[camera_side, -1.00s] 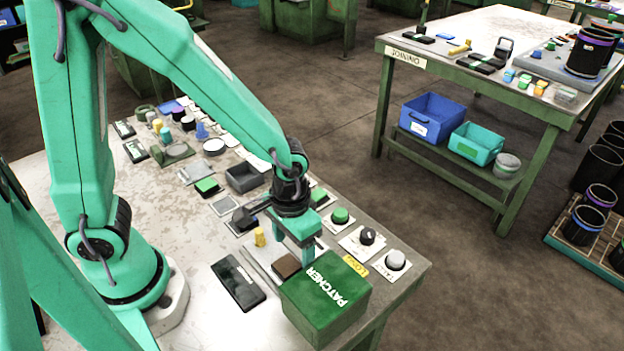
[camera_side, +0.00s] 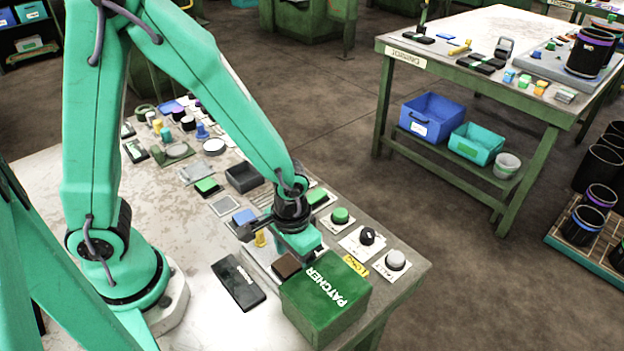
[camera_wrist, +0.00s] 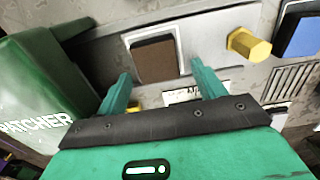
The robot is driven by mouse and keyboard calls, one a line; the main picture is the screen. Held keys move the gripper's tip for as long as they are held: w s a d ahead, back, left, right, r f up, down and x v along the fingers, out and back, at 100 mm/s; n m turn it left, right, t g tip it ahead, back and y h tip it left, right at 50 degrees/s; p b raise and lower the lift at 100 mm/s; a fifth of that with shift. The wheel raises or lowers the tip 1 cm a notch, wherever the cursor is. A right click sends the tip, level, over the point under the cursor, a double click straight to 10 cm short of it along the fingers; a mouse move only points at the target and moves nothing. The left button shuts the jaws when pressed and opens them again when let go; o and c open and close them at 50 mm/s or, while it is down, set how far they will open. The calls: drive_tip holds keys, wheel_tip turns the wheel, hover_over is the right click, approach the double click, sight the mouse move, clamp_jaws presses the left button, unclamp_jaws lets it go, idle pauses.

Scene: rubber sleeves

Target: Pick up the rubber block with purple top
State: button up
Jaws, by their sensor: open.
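A small dark cylindrical piece with a purple top (camera_side: 178,112) stands among the parts at the far end of the bench. I cannot tell for sure whether it is the rubber block named in the task. My gripper (camera_side: 301,256) is at the near end of the bench, well away from that piece. In the wrist view my gripper (camera_wrist: 160,70) has its two green fingers spread, with nothing between them. A square brown block (camera_wrist: 158,59) on a pale pad lies just beyond the fingertips. It also shows beside the gripper in the side view (camera_side: 286,265).
The green PATCHER box (camera_side: 325,300) stands close beside my gripper. A yellow peg (camera_wrist: 250,45) and a blue block (camera_wrist: 303,35) are on the other side. A black flat case (camera_side: 238,284) lies nearby. Bare bench (camera_side: 195,262) is free near my base.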

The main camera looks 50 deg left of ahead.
sight(294, 260)
drive_tip(key=c, duration=1.1)
drive_tip(key=shift+r, duration=0.15)
drive_tip(key=shift+r, duration=4.85)
drive_tip(key=shift+w+a, duration=0.1)
drive_tip(key=w+a, duration=0.2)
drive_tip(key=a, duration=0.8)
drive_tip(key=w+a+f, duration=0.1)
drive_tip(key=w+a, duration=0.2)
drive_tip(key=a, duration=0.6)
drive_tip(key=w+a+f, duration=0.1)
drive_tip(key=w+a, duration=0.2)
drive_tip(key=a, duration=0.7)
drive_tip(key=shift+w+a, duration=0.25)
drive_tip(key=shift+a, duration=0.05)
